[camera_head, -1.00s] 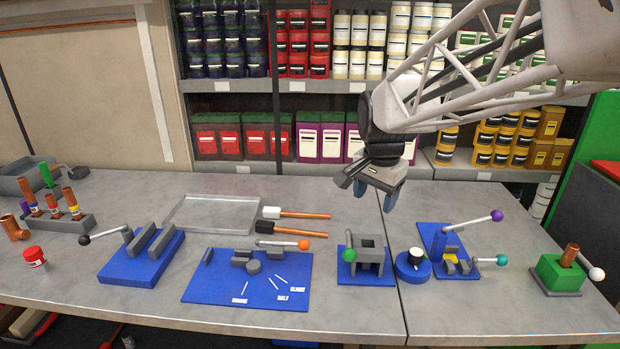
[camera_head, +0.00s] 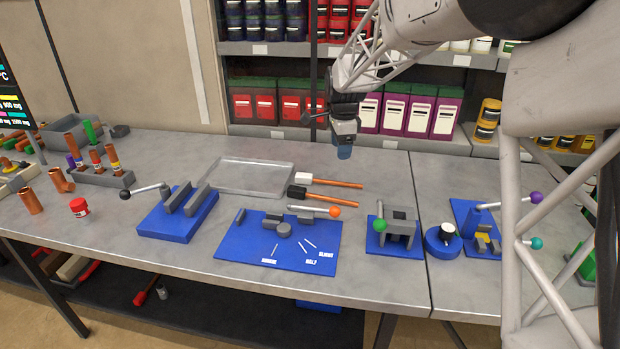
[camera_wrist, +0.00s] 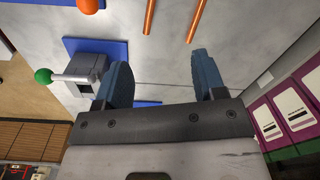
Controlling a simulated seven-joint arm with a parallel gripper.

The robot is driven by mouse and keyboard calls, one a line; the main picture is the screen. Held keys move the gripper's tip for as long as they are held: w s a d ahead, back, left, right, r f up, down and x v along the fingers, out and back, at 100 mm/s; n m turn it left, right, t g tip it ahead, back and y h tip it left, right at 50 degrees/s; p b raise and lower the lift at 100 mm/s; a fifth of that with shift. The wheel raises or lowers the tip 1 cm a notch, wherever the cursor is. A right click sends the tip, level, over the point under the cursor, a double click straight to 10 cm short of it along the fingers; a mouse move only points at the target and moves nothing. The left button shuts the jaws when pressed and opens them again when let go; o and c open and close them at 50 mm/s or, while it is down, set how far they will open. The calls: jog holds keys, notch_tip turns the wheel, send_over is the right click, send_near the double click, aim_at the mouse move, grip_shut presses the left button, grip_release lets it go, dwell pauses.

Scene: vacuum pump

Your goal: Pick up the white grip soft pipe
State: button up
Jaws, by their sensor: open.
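The white grip soft pipe (camera_head: 332,182), a copper rod with a white block grip at its left end, lies flat on the table just right of the clear tray. A similar pipe with a black grip (camera_head: 325,199) lies in front of it. My gripper (camera_head: 344,152) hangs above and behind the white grip pipe, apart from it, with blue fingertips pointing down. In the wrist view my gripper (camera_wrist: 162,75) is open and empty. The copper rods of the white grip pipe (camera_wrist: 197,18) and black grip pipe (camera_wrist: 149,15) show at the top edge there; their grips are out of view.
The clear tray (camera_head: 235,190) is left of the pipes. A blue board with an orange-knobbed lever (camera_head: 280,255) lies in front. A green-knobbed fixture (camera_head: 395,230) stands front right. Shelves with purple and white boxes (camera_head: 415,108) rise behind the table.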

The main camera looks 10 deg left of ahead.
aim_at(308, 175)
jog(key=w+a+f+m, duration=0.1)
jog(key=w+a+f, duration=0.2)
jog(key=w+a+f+m, duration=0.1)
jog(key=w+a+f, duration=0.1)
jog(key=a+f, duration=0.1)
jog(key=w+a+f+m, duration=0.1)
jog(key=w+a+f, duration=0.2)
jog(key=a, duration=0.2)
jog(key=shift+w+a+f+m+g, duration=0.1)
jog(key=shift+w+f+m+g, duration=0.05)
jog(key=shift+w+m+g, duration=0.2)
jog(key=shift+s+f, duration=0.1)
jog(key=shift+f, duration=1.2)
jog(key=shift+f, duration=0.15)
jog(key=shift+f, duration=2.45)
jog(key=c, duration=1.1)
